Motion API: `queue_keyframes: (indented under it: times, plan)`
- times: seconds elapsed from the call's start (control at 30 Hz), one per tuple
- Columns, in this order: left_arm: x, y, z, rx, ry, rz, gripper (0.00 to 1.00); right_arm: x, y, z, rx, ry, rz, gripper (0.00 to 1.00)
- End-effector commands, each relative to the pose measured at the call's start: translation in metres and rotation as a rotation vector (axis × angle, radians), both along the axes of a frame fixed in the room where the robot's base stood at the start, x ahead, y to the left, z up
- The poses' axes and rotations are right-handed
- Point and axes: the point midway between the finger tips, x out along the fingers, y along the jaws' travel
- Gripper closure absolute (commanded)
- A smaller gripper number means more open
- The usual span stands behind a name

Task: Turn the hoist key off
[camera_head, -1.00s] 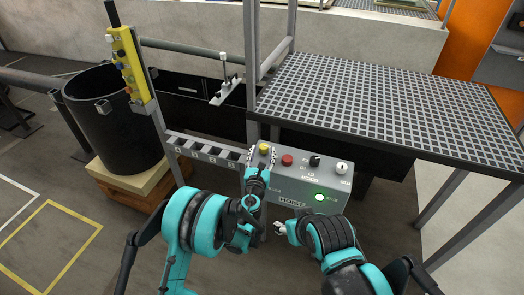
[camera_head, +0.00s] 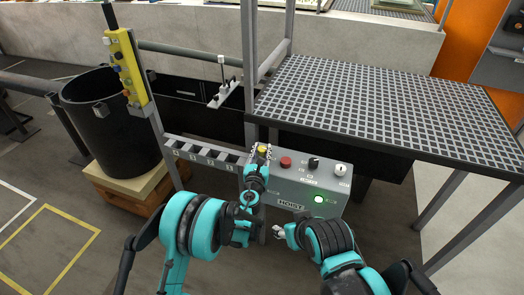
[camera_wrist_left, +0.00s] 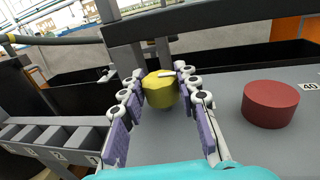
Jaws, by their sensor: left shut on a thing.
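The hoist control box (camera_head: 290,192) is a grey sloped panel marked HOIST, below the grating. A yellow round knob (camera_wrist_left: 158,92) with a small pale bar on top stands at its left end; it also shows in the head view (camera_head: 262,149). My left gripper (camera_wrist_left: 167,80) is shut on this yellow knob, one finger on each side. To its right are a red button (camera_head: 286,162), a black selector (camera_head: 314,163) and a pale round switch (camera_head: 340,169). A green lamp (camera_head: 319,199) is lit. My right gripper (camera_head: 279,231) is in front of the box, touching nothing visible.
A metal grating platform (camera_head: 390,105) overhangs behind and right of the box. A slotted grey rack (camera_head: 205,152) adjoins it on the left. A black drum (camera_head: 105,120) and a yellow pendant (camera_head: 126,68) stand farther left. The floor at front left is open.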

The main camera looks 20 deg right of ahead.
Motion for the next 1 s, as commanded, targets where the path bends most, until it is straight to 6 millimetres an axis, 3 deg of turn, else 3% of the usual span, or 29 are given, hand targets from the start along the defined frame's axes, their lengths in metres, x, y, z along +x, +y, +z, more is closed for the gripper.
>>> queue_keyframes:
  times: [0.37,1.0]
  plan:
    - [0.002,0.003,-0.001,0.000,0.000,-0.191,0.98,0.000,0.000,-0.007,0.000,0.000,0.000,0.49]
    - [0.004,0.003,0.000,0.000,0.000,-0.794,0.98,0.000,0.000,-0.011,0.000,0.000,0.000,0.49]
